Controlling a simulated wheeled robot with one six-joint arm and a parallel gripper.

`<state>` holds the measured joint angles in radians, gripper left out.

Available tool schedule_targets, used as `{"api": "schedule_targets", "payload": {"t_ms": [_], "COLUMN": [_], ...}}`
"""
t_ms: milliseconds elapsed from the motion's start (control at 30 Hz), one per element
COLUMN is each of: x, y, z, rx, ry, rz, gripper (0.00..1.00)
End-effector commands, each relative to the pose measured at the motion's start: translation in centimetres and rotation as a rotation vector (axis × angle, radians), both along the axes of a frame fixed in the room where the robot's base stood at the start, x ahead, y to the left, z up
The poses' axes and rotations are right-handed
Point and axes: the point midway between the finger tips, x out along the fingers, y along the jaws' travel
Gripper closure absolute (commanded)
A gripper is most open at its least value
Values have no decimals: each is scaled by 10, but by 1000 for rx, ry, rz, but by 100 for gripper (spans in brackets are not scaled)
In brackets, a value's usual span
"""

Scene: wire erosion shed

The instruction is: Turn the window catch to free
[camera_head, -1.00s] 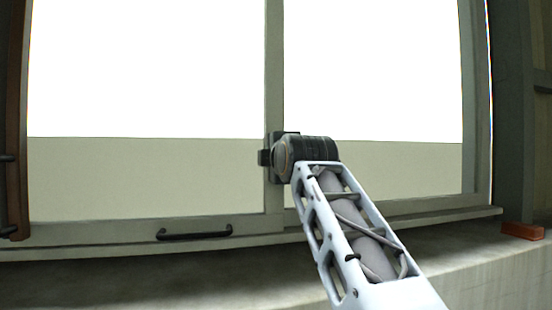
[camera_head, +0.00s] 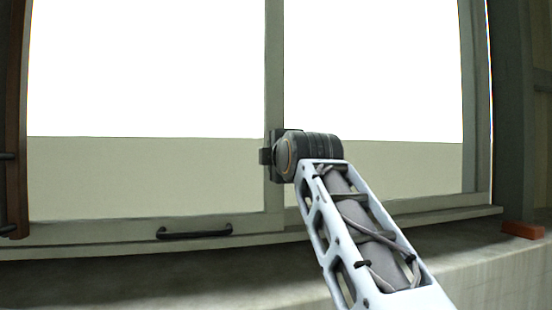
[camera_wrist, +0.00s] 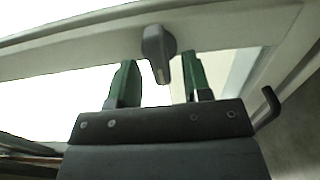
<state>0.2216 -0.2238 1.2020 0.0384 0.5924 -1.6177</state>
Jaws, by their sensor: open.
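The window catch (camera_wrist: 157,50) is a small dark grey knob or lever on the pale window frame in the wrist view. A light line marks its face. My gripper (camera_wrist: 160,75) is open, with one green finger on each side of the catch in the picture. I see no clear contact between the fingers and the catch. In the head view the window (camera_head: 274,110) fills the back, and my arm's dark wrist hides the catch and the fingers at the centre post.
A black pull handle (camera_head: 194,232) sits on the window's lower rail, left of my arm; it also shows at the right in the wrist view (camera_wrist: 268,105). A concrete sill (camera_head: 120,280) runs below. A reddish block (camera_head: 522,230) lies on the sill at the right.

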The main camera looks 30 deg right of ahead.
Motion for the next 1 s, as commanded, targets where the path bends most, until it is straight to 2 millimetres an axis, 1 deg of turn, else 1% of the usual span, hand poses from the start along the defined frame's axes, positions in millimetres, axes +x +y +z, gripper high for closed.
{"api": "schedule_targets", "payload": {"t_ms": [33, 300, 500, 700, 833, 1000], "x": [-10, -65, -98, -116, -121, -122], "y": [2, 13, 20, 23, 25, 25], "z": [-2, -2, -2, -1, -1, -1], "rx": [-1, -1, 0, -1, -1, -1], "ry": [-3, -3, -1, 1, 1, 2], "rz": [0, 0, 0, -1, 0, 0], "gripper": [55, 55, 55, 55, 55, 55]}}
